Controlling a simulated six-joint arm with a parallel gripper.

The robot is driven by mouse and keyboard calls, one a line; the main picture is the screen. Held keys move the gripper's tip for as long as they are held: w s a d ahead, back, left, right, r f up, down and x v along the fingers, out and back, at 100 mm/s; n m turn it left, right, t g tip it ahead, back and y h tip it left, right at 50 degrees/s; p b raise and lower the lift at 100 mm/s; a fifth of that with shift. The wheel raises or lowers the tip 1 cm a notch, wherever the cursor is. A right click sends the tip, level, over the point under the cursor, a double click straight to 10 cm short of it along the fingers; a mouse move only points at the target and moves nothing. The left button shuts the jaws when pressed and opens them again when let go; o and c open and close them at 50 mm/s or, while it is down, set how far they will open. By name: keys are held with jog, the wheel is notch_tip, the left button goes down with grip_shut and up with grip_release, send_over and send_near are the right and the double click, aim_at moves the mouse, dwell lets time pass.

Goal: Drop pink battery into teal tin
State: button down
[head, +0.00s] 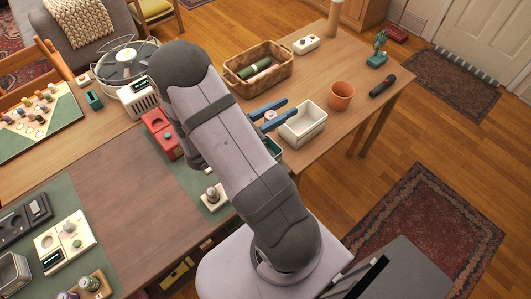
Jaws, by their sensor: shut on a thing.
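My gripper (290,107) shows in the head view as two blue fingers reaching out from behind my arm, at the left edge of a cream bin. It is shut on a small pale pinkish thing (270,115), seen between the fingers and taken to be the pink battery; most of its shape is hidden. A teal-green rim (277,152), perhaps the teal tin, peeks out beside my arm, below the gripper in the picture. My arm hides the rest of it, so I cannot tell its shape or contents.
The cream bin (303,138) stands right of the rim. A wicker basket (240,84) with a green cylinder is behind. A terracotta pot (341,97) and black flashlight (382,86) are to the right. A red box (160,132) stands left of my arm. The brown table middle is clear.

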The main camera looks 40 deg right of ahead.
notch_tip(320, 180, down, 6)
jog(key=b, duration=0.6)
dwell(0.4)
jog(key=c, duration=1.4)
grip_release()
jog(key=shift+o, duration=0.2)
jog(key=a+b, duration=0.1)
jog(key=a, duration=0.6)
jog(key=shift+w+a, duration=0.15)
jog(key=shift+w, duration=0.2)
